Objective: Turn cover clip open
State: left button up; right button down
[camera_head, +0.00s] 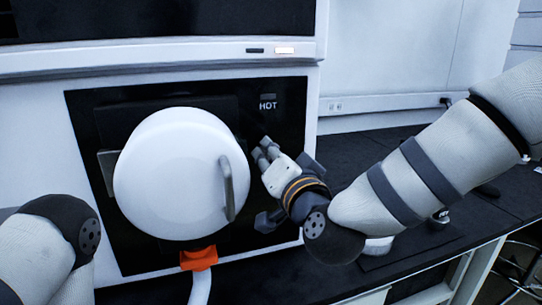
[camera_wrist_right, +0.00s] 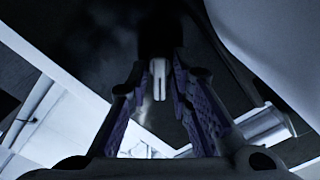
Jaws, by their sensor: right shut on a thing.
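The round white cover (camera_head: 170,175) with a grey bar handle (camera_head: 227,188) sits on a black panel (camera_head: 290,112) marked HOT. My right gripper (camera_head: 264,152) is at the cover's right edge, fingertips toward the panel. In the right wrist view its two purple-padded fingers (camera_wrist_right: 160,88) stand on either side of a small pale, slotted piece, which looks like the cover clip (camera_wrist_right: 158,70). The gripper is shut on it. In the head view the clip is hidden by the gripper, and its turn angle is hard to tell. My left gripper is out of view; only part of that arm shows.
An orange fitting (camera_head: 198,258) with a white hose (camera_head: 200,288) is below the cover. A grey hinge-like tab (camera_head: 107,172) is at its left edge. The dark bench top (camera_head: 400,262) runs right, with a small white round item (camera_head: 377,246) under my right arm.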

jog(key=m, duration=0.9)
jog(key=shift+f, duration=0.2)
jog(key=shift+m, duration=0.4)
jog(key=c, duration=1.7)
grip_release()
jog(key=shift+s, duration=0.1)
